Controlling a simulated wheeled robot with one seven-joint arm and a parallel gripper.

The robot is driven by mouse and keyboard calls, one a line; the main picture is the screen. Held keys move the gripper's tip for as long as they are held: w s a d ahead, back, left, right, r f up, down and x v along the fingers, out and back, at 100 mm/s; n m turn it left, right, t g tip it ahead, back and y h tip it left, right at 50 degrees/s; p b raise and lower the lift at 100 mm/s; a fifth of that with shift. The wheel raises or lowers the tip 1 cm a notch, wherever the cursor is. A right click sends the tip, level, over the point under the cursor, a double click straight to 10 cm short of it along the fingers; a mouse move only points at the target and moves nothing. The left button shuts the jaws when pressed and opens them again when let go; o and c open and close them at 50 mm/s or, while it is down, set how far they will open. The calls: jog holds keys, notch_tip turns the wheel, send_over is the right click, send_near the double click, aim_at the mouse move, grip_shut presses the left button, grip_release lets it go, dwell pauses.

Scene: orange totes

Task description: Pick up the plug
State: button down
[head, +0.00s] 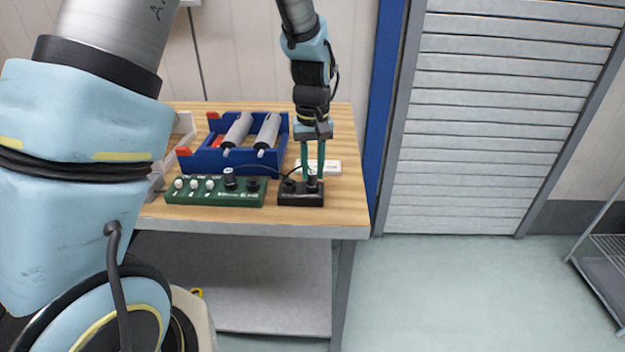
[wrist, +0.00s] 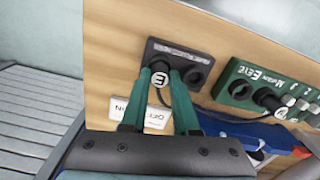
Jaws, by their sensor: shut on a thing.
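The plug (wrist: 160,79) is dark with a pale marked end cap. In the wrist view it stands at one hole of a black socket block (wrist: 153,51), and an empty round hole lies beside it. I cannot tell whether it is fully seated. My gripper (wrist: 161,75), with two green fingers, is shut on the plug. In the head view my gripper (head: 313,175) points down at the right part of the black socket block (head: 300,199), near the table's front edge. The fingers partly hide the plug (head: 313,186) there.
A green panel (head: 213,198) with white knobs and another dark plug (head: 229,178) stands left of the block. A thin dark cable runs between them. A blue tote (head: 205,161) with grey cylinders is behind. A white label plate (head: 329,167) lies behind the block.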

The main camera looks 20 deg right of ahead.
aim_at(312, 173)
jog(key=shift+r, duration=0.1)
dwell(0.3)
notch_tip(312, 173, up, 10)
jog(key=b, duration=0.2)
dwell(0.6)
